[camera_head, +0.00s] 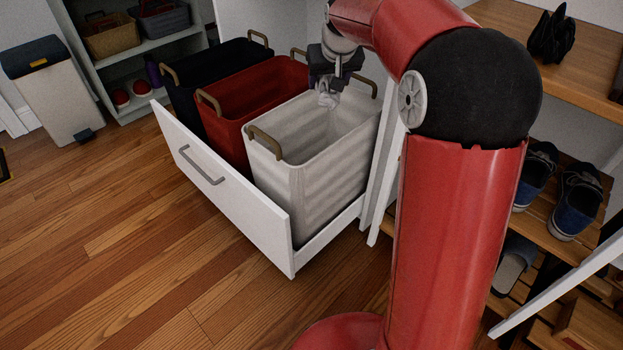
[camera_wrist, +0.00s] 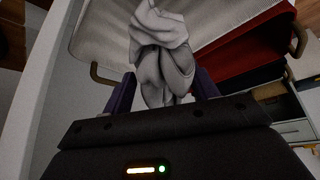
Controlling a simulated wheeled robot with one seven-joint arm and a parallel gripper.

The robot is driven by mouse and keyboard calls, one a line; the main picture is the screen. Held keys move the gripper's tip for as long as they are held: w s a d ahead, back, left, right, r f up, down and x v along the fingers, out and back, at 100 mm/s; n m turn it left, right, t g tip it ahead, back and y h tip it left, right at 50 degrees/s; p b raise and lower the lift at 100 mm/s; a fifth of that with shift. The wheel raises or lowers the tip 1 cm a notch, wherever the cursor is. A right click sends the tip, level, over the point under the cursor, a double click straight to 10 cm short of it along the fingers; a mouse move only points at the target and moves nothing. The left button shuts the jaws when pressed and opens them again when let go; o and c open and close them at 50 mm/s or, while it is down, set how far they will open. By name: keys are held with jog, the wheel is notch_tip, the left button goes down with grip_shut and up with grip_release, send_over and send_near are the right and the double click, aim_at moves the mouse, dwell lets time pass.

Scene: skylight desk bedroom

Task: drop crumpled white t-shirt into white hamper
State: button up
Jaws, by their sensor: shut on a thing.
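My gripper (camera_head: 328,84) is above the open top of the white hamper (camera_head: 315,175), toward its far side. It is shut on the crumpled white t-shirt (camera_head: 327,98), which hangs just below the fingers at the hamper's opening. In the wrist view the t-shirt (camera_wrist: 163,55) is bunched between the purple fingers of my gripper (camera_wrist: 160,92) and hides part of the hamper (camera_wrist: 100,35) behind it. The white hamper stands upright in a pulled-out drawer, with brown handles. Its floor is hidden in the head view.
A red hamper (camera_head: 237,125) and a black hamper (camera_head: 195,90) stand beside the white one in the white drawer (camera_head: 225,190). Shoe shelves (camera_head: 560,165) are on the right. A bin (camera_head: 50,95) stands at the far left. The wooden floor (camera_head: 120,240) in front is clear.

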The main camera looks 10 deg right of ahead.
jog(key=o, duration=1.1)
jog(key=shift+r, duration=0.1)
jog(key=p+v, duration=0.1)
jog(key=v, duration=0.6)
jog(key=shift+s+r, duration=0.2)
jog(key=shift+r, duration=0.1)
